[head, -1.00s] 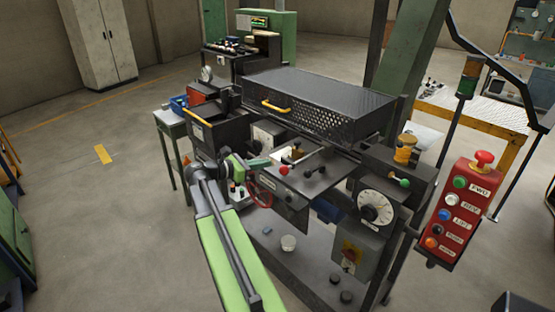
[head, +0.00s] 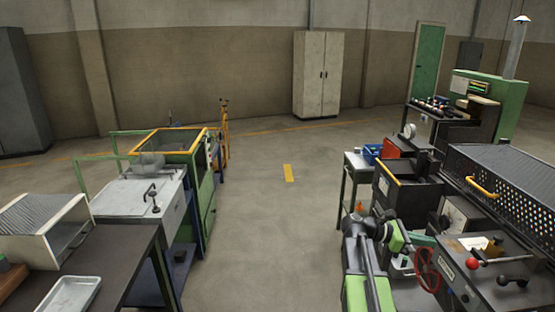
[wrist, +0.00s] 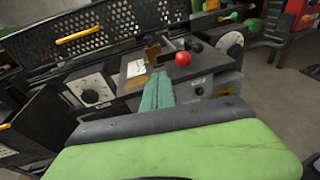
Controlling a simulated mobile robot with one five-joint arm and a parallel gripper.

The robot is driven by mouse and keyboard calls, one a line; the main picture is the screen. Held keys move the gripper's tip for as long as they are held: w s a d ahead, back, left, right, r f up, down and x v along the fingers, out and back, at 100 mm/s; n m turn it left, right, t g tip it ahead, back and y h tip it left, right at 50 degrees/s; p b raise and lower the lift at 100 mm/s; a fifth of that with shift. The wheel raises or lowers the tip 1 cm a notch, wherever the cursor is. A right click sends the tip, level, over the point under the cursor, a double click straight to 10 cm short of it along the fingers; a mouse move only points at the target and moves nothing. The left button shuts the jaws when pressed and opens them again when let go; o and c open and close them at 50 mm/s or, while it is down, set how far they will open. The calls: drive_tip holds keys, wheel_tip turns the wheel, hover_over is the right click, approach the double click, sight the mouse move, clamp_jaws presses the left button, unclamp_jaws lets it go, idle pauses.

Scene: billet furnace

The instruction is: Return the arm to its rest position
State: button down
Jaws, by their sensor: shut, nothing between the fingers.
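My green and dark grey arm reaches up from the bottom of the head view. My gripper (head: 424,240) shows there as teal fingers beside the front of the black furnace machine (head: 490,262). In the wrist view the two teal fingers of my gripper (wrist: 157,92) lie together, shut and empty. They point toward the machine's front panel, near a lever with a red ball knob (wrist: 183,59). I cannot tell the exact gap between the fingertips and the panel.
A small side table (head: 357,166) with a blue bin (head: 371,152) stands beyond my arm. A wash bench (head: 140,190) and a dark table (head: 100,262) with a metal tray (head: 70,293) stand left.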

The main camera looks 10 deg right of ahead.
drive_tip(key=w+a+f+m+t+y, duration=0.1)
drive_tip(key=w+a+f+t+y, duration=0.1)
drive_tip(key=a+f, duration=0.5)
drive_tip(key=w+a+f+t+y, duration=0.1)
drive_tip(key=a+f+y, duration=0.15)
drive_tip(key=a, duration=0.85)
drive_tip(key=w+a+f+m+t+y, duration=0.1)
drive_tip(key=w+a+f+t+y, duration=0.15)
drive_tip(key=a+f, duration=0.45)
drive_tip(key=s+a+f+m+y, duration=0.1)
drive_tip(key=a+m+y, duration=0.3)
drive_tip(key=a, duration=0.5)
drive_tip(key=s+a+f+m+y, duration=0.1)
drive_tip(key=s+a+m+y, duration=0.1)
drive_tip(key=a+m, duration=0.6)
drive_tip(key=shift+a+f+y, duration=0.3)
drive_tip(key=shift+a+y, duration=0.6)
drive_tip(key=shift+a, duration=0.05)
drive_tip(key=shift+s, duration=0.1)
